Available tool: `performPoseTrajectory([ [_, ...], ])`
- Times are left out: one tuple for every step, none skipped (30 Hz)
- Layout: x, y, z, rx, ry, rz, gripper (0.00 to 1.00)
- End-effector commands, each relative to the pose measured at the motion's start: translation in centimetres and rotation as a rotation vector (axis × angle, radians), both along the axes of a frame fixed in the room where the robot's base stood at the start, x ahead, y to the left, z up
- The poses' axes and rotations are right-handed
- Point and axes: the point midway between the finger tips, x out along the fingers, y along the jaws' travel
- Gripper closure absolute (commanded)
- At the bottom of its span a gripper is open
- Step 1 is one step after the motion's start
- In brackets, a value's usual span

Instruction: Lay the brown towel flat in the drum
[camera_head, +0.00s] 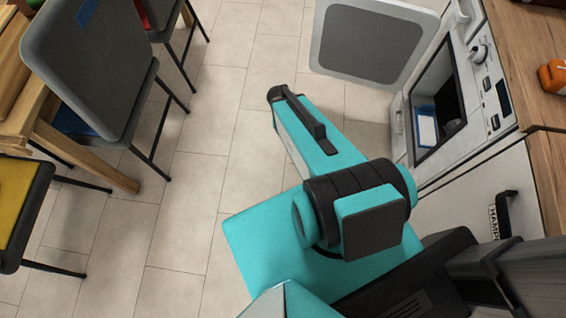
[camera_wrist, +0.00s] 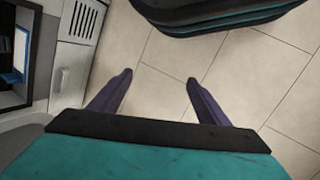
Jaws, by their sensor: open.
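My gripper (camera_wrist: 159,76) shows in the wrist view with its two dark fingers wide apart and only floor tiles between them. It is empty and off to the side of the machine. In the head view I cannot make out its fingers. The white front-loading machine (camera_head: 478,88) stands at the right with its square door (camera_head: 368,45) swung open. Its drum opening (camera_head: 446,88) is dark inside. A blue and white item (camera_head: 427,128) shows in the opening, also at the left edge of the wrist view (camera_wrist: 20,48). I see no brown towel in either view.
Grey chairs (camera_head: 90,55) and a wooden table (camera_head: 45,120) stand at the left, with a yellow seat (camera_head: 18,205) below. An orange object (camera_head: 553,76) sits on the wooden counter (camera_head: 530,60). The tiled floor (camera_head: 190,200) between is clear.

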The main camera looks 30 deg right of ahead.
Motion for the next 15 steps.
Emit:
performPoseTrajectory([
  [-1.4,2.0,-0.8,0.046,0.027,0.034,0.30],
  [-2.1,3.0,-1.3,0.075,0.041,0.056,0.30],
  [-3.1,4.5,-1.9,0.114,0.061,0.081,0.30],
  [-3.8,5.5,-2.2,0.141,0.074,0.101,0.30],
  [-4.6,6.5,-2.6,0.170,0.087,0.119,0.30],
  [-5.6,7.8,-3.1,0.206,0.105,0.143,0.30],
  [-6.3,8.7,-3.3,0.232,0.115,0.160,0.30],
  [-7.0,9.5,-3.6,0.256,0.127,0.175,0.30],
  [-7.7,10.4,-3.9,0.284,0.139,0.193,0.30],
  [-8.3,11.0,-4.1,0.303,0.147,0.204,0.30],
  [-8.8,11.6,-4.2,0.320,0.155,0.214,0.30],
  [-9.3,12.2,-4.4,0.340,0.162,0.226,0.30],
  [-9.6,12.5,-4.5,0.350,0.166,0.233,0.30],
  [-9.8,12.8,-4.6,0.360,0.170,0.239,0.30],
  [-10.1,13.1,-4.6,0.369,0.173,0.243,0.30],
])
